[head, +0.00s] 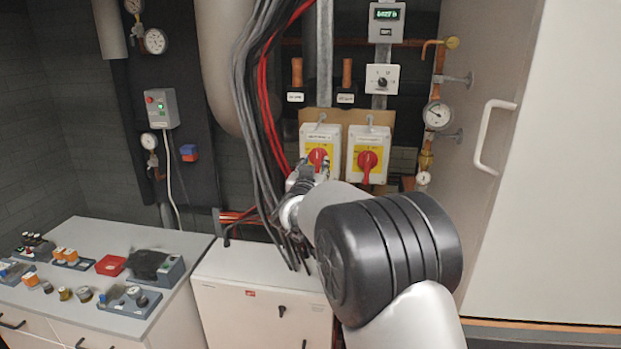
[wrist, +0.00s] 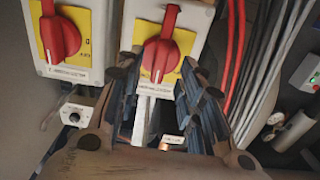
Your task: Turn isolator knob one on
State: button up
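Two white isolator boxes with yellow plates and red knobs hang side by side on the back wall. The left isolator knob (head: 317,157) is partly covered by my gripper (head: 306,176) in the head view. The right isolator knob (head: 367,163) is clear, its handle roughly upright. In the wrist view, which looks upside down, the knob in front of my gripper (wrist: 158,70) is the red one at centre (wrist: 163,45); the other knob (wrist: 60,35) is at left. My fingers are apart, on either side of the centre knob's lower end. Contact cannot be told. The box labels are unreadable.
Black and red cables (head: 258,110) hang just left of the boxes. A white cabinet (head: 262,290) stands below, and a bench (head: 85,235) with loose parts is at left. A door with a white handle (head: 490,135) and a gauge (head: 437,115) are at right.

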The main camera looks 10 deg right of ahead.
jog(key=v, duration=0.9)
jog(key=shift+w+r, duration=0.1)
jog(key=s+d+f+n+g+y+b, duration=0.1)
jog(key=s+f, duration=0.6)
jog(key=s, duration=0.8)
jog(key=s+d+f+n+g+y+b, duration=0.1)
jog(key=s+f+g+b, duration=0.4)
jog(key=s, duration=1)
jog(key=s+d+f+n+g+y+b, duration=0.1)
jog(key=s+f+g, duration=0.5)
jog(key=s, duration=1)
notch_tip(320, 180, down, 3)
jog(key=d+y+b, duration=0.1)
jog(key=y+b, duration=0.1)
jog(key=b, duration=0.1)
jog(key=shift+n+y, duration=0.3)
jog(key=shift+n, duration=0.1)
jog(key=shift+r, duration=0.15)
